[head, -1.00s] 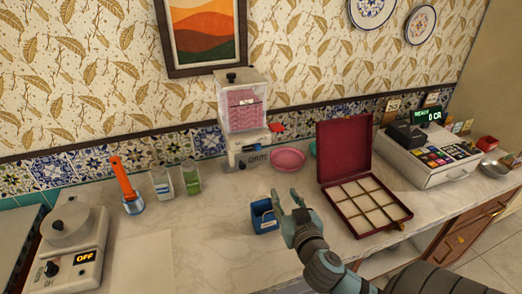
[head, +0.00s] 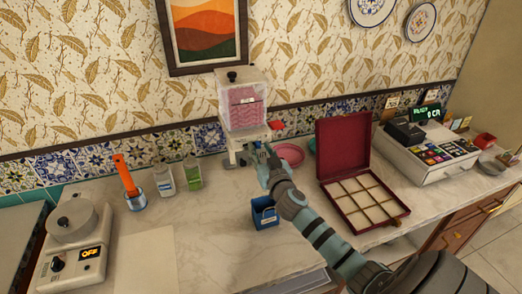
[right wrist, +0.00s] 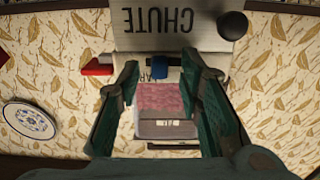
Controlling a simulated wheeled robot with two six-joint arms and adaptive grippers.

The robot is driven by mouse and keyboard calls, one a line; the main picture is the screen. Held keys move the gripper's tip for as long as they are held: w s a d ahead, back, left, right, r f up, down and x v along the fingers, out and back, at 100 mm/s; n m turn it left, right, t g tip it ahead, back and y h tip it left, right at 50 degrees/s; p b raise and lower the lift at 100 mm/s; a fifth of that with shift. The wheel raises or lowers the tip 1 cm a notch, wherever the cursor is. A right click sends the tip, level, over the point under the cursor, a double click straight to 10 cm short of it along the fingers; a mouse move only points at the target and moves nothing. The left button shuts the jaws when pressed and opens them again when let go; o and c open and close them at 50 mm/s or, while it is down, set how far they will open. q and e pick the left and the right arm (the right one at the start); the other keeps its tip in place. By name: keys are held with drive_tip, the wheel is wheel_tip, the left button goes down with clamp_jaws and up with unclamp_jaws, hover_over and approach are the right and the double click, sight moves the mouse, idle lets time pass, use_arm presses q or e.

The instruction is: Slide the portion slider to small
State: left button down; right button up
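The dispenser (head: 243,103) is a clear hopper with pink contents on a pale base, standing against the wall. In the right wrist view its base (right wrist: 150,22) carries the word CHUTE, and a small blue knob (right wrist: 163,64) shows beside partly hidden lettering; it looks like the portion slider. My right gripper (head: 262,153) is in front of the dispenser base and hides part of it. In the right wrist view its fingers (right wrist: 160,75) are open, one on each side of the blue knob. I cannot tell whether they touch it. My left gripper is out of view.
A pink bowl (head: 290,154) sits just right of the gripper. An open maroon case (head: 345,150) lies to the right. A red part (right wrist: 97,68) and a black ball (right wrist: 232,25) flank the dispenser base.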

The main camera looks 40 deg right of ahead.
sight(246, 145)
clamp_jaws()
drive_tip(key=a, duration=0.1)
drive_tip(key=w+a, duration=0.1)
drive_tip(key=a, duration=0.1)
drive_tip(key=shift+c, duration=0.4)
unclamp_jaws()
drive_tip(key=shift+o, duration=0.4)
drive_tip(key=shift+w+a, duration=0.1)
drive_tip(key=shift+a, duration=0.1)
